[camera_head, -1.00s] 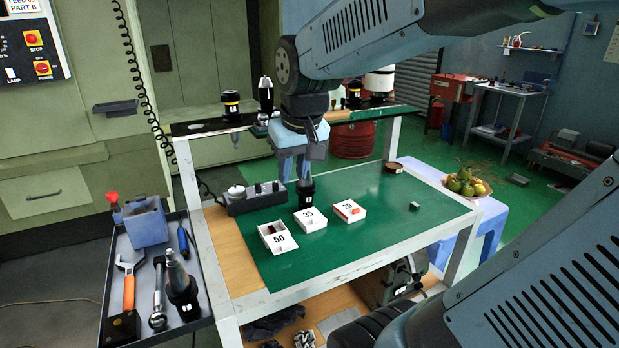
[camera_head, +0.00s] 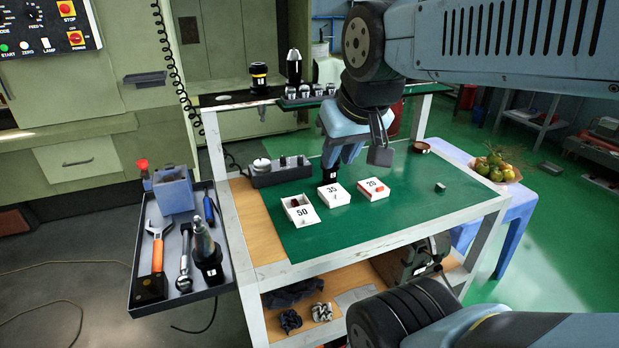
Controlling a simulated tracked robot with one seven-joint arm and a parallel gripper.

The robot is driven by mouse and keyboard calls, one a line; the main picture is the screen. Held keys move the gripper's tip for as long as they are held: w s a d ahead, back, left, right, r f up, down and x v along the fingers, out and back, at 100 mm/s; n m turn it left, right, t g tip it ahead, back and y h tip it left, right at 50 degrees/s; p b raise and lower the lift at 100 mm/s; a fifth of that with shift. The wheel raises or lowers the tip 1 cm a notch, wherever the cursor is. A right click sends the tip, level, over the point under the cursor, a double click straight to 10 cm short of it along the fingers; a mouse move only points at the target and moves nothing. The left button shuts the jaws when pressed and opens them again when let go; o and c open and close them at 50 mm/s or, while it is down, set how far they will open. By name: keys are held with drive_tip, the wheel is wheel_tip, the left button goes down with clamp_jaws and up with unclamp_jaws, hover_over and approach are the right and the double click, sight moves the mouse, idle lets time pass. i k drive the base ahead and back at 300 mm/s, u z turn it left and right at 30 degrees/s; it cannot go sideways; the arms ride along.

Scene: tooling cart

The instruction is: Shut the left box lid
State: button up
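The left box (camera_head: 299,206) is a small white box marked 50 on the green mat. Its far part is open and shows something dark red inside; the panel marked 50 covers the near part. A white box marked 35 (camera_head: 334,195) is to its right, and a white box marked 25 (camera_head: 372,187) with an orange-red piece showing is further right. My gripper (camera_head: 340,160) points down behind and above the box marked 35, apart from the left box. Its fingers overlap in this view, so its opening is unclear.
A dark block (camera_head: 280,171) lies behind the left box. The green mat (camera_head: 420,205) is mostly clear on the right. A tool tray (camera_head: 222,270) is at the left.

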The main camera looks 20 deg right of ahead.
sight(303, 215)
drive_tip(key=k, duration=0.9)
